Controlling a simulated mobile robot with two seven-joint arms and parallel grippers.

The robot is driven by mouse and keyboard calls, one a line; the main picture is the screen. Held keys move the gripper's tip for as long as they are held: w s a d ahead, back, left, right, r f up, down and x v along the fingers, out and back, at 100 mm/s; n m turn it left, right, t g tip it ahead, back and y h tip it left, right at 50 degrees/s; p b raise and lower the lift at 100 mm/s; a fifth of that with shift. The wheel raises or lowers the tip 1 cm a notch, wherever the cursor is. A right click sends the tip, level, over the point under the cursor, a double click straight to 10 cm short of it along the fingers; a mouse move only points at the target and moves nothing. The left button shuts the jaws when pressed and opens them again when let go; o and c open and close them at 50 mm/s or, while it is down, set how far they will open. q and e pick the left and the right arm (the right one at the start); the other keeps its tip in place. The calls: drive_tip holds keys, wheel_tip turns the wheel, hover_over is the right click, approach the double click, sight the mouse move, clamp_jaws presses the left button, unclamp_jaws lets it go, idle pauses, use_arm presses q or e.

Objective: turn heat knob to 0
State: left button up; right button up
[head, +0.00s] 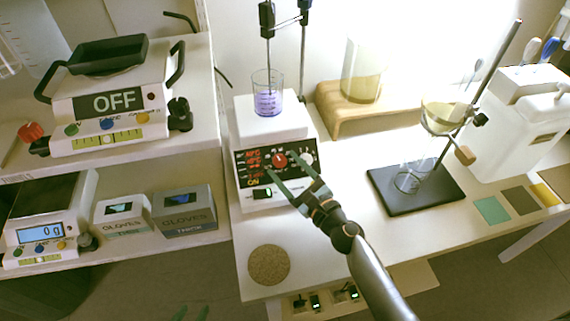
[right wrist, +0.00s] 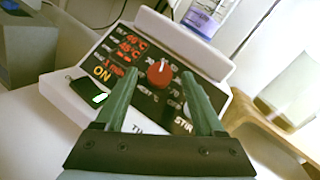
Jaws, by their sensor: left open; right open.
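The hot plate stirrer (head: 272,195) has a dark front panel with a red heat knob (head: 279,160), also in the right wrist view (right wrist: 160,73). The knob's white mark points roughly up. A pale stir knob (head: 306,158) sits to its right. Red digits and a yellow "ON" show on the panel. A beaker of purple liquid (head: 267,100) stands on top. My right gripper (head: 279,166) is open, its green fingers reaching toward the panel; in the wrist view the fingertips lie either side of the red knob, contact unclear. My left gripper (head: 190,313) is open at the bottom edge.
A cork mat (head: 269,265) lies in front of the stirrer. A black stand base (head: 415,187) with a flask and funnel stands to the right. A wooden stand (head: 335,125) is behind. Balances and glove boxes (head: 185,210) fill the left shelves.

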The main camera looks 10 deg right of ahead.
drive_tip(key=shift+w+a, duration=0.2)
drive_tip(key=shift+w, duration=0.2)
clamp_jaws()
idle(0.4)
